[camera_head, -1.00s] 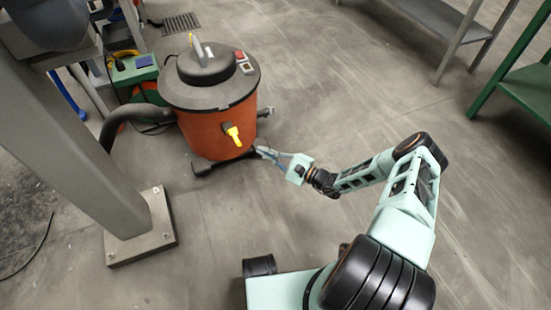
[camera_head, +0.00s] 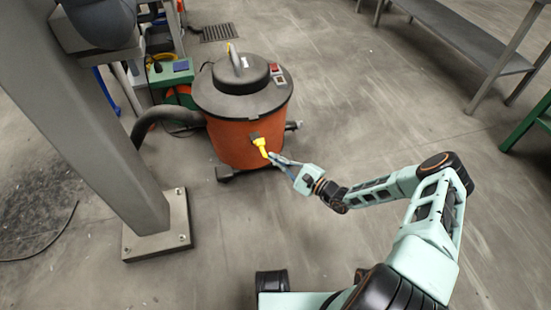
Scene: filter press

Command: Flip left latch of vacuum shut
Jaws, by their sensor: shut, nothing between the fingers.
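The vacuum (camera_head: 230,145) is an orange drum with a dark grey lid (camera_head: 243,92), standing upright on the floor left of centre. A yellow latch (camera_head: 261,147) sits on the side of the drum that faces me, below the lid rim, and its lower end points down and slightly right. My gripper (camera_head: 272,157) is shut and empty. Its fingertips are at the lower end of the yellow latch; I cannot tell whether they touch it. Any other latch on the drum is hidden from this side or too small to make out.
A grey steel post (camera_head: 110,140) with a bolted base plate (camera_head: 158,228) stands left of the vacuum. A dark hose (camera_head: 150,122) runs from the drum's left side. A grey bench (camera_head: 465,45) and a green table (camera_head: 540,120) stand to the right. The floor between is clear.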

